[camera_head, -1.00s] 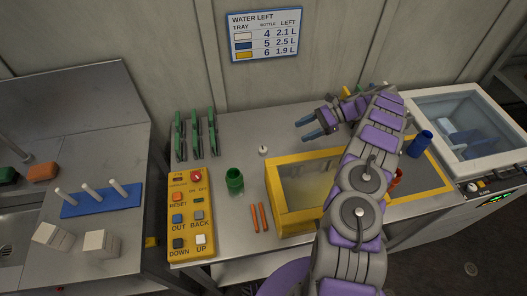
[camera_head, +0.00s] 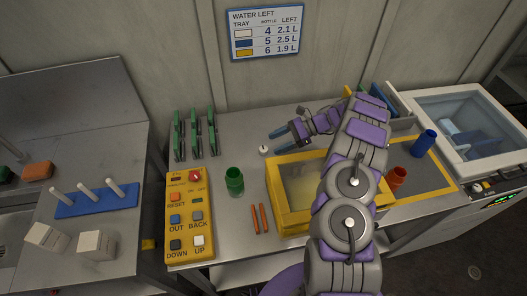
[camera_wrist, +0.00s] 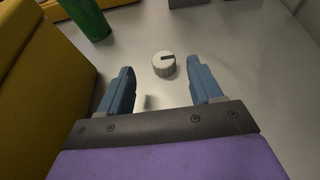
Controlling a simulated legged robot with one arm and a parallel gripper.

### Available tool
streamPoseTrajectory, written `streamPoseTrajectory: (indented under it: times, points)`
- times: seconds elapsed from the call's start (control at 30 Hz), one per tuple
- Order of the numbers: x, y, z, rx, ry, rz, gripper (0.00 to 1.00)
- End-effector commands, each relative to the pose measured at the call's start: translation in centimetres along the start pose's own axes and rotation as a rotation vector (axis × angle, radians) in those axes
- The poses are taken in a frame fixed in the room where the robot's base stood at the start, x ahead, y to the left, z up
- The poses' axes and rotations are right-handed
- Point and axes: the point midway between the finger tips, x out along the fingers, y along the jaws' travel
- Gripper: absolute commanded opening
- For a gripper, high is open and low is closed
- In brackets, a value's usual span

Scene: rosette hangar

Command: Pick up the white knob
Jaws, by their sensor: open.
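The white knob (camera_head: 263,150) stands on the grey metal table, behind the yellow-framed box. In the wrist view the knob (camera_wrist: 164,64) is a short round cap with a dark line on its top. My gripper (camera_head: 274,141) is low over the table, just right of the knob in the head view. In the wrist view my gripper (camera_wrist: 161,80) has its two blue fingers apart, and the knob sits between and just beyond the fingertips. Nothing is held. Whether the fingertips touch the table cannot be told.
A green cup (camera_head: 235,181) stands left of the knob, beside the yellow button panel (camera_head: 176,250). The yellow-framed box (camera_head: 291,226) is close in front of my gripper. Green racks (camera_head: 196,133) stand at the back left. Two orange sticks (camera_head: 260,218) lie in front.

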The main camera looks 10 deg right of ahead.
Motion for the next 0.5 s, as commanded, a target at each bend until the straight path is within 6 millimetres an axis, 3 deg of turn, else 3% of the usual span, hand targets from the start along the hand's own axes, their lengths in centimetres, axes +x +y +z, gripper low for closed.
streamPoseTrajectory:
  times: [0.3, 0.5]
  points:
    - [4.2, -0.3, -1.0, 0.001, -0.001, 0.004, 0.65]
    - [4.8, -0.4, -0.8, 0.0, -0.001, 0.001, 0.65]
